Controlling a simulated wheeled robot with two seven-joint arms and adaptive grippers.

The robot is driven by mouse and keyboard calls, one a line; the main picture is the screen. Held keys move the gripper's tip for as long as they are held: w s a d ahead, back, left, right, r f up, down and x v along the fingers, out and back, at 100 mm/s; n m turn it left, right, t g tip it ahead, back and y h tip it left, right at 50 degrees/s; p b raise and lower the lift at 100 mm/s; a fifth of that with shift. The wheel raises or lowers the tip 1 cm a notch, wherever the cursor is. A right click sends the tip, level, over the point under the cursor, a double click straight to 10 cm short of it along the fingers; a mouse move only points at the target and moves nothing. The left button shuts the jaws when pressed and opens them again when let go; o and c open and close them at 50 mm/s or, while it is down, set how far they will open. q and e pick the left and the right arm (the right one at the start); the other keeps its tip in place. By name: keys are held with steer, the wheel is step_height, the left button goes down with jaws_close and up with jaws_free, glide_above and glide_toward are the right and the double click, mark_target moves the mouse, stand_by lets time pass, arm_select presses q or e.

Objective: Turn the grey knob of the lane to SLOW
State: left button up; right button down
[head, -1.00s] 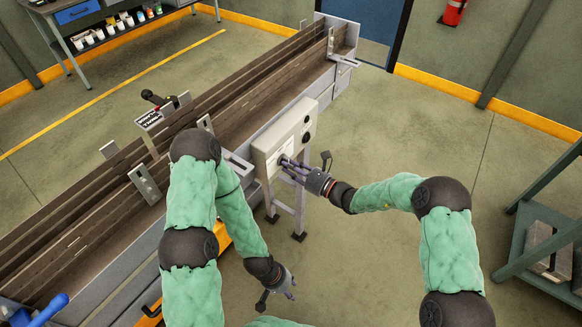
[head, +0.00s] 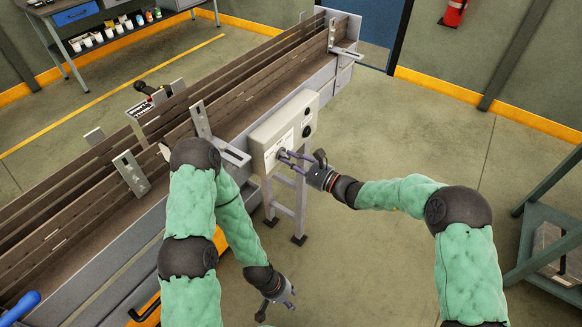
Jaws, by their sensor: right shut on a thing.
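The beige control box (head: 267,135) stands on a grey stand beside the lane (head: 235,105), with dark round controls and pale labels on its front. My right gripper (head: 284,154) is at the lower left of the box's front, its fingers shut on the grey knob (head: 280,154). The knob is small and mostly covered by the fingers, so its pointer and the SLOW mark cannot be read. My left gripper (head: 291,294) hangs low over the floor, apart from the box. Its fingers are too small to tell open from shut.
The long roller lane with brown side rails runs from lower left to upper right. A green shelf (head: 548,225) stands at the right, and a workbench (head: 100,30) with small containers is at the upper left. The floor right of the box is open.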

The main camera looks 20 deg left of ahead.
steer(key=shift+f+n+b, duration=0.1)
steer(key=shift+n+b, duration=1)
steer(key=c, duration=1)
jaws_free()
steer(key=shift+c, duration=0.2)
steer(key=shift+d, duration=0.1)
steer(key=v, duration=1.2)
